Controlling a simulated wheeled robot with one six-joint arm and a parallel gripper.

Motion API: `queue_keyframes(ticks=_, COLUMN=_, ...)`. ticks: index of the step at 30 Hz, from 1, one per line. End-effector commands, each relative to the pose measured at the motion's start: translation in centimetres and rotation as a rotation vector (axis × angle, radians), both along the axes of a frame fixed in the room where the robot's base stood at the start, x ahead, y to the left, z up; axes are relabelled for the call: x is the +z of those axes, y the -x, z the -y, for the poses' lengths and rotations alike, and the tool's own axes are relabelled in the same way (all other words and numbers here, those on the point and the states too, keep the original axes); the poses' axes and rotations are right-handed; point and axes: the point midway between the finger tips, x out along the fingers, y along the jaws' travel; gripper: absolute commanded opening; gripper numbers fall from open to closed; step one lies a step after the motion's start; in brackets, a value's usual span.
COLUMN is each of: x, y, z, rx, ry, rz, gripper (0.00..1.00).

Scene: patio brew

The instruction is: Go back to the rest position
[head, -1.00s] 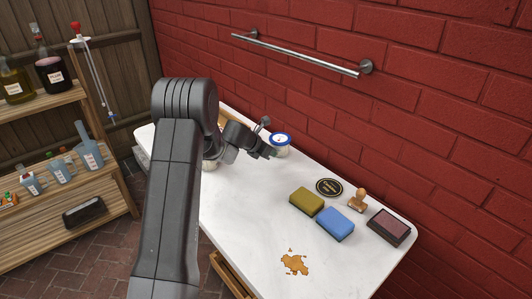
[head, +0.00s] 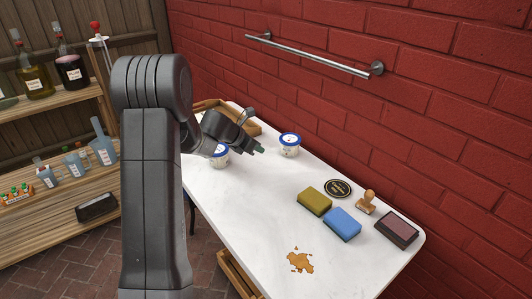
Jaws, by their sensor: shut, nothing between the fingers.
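My gripper (head: 259,150) is shut and empty, held above the back part of the white table (head: 255,205). A white tub with a blue lid (head: 290,145) stands on the table to the right of the gripper, apart from it. A second blue-lidded tub (head: 220,156) stands to the left of the gripper, partly hidden by my arm. My arm fills the left middle of the head view.
An olive sponge (head: 314,200), a blue sponge (head: 342,224), a black round coaster (head: 338,188), a wooden stamp (head: 367,201) and an ink pad (head: 397,229) lie at the right. A brown spill (head: 300,260) marks the front. A wooden tray (head: 248,122) is behind. A shelf (head: 60,187) stands left.

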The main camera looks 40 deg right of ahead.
Motion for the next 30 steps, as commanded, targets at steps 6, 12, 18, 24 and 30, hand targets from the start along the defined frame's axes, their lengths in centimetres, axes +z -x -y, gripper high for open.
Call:
queue_keyframes(ticks=6, x=0.7, y=0.0, z=-0.8, rx=-0.001, ry=-0.001, rz=-0.001, gripper=0.00)
queue_keyframes(ticks=12, x=0.7, y=0.0, z=-0.8, rx=-0.001, ry=-0.001, rz=-0.001, gripper=0.00)
queue_keyframes(ticks=18, x=0.2, y=0.0, z=-0.2, rx=-0.001, ry=-0.001, rz=-0.001, gripper=0.00)
queue_keyframes(ticks=24, x=-2.0, y=0.3, z=1.9, rx=-0.004, ry=-0.002, rz=-0.002, gripper=0.00)
queue_keyframes(ticks=30, x=-4.9, y=0.6, z=4.7, rx=-0.002, ry=-0.002, rz=-0.002, gripper=0.00)
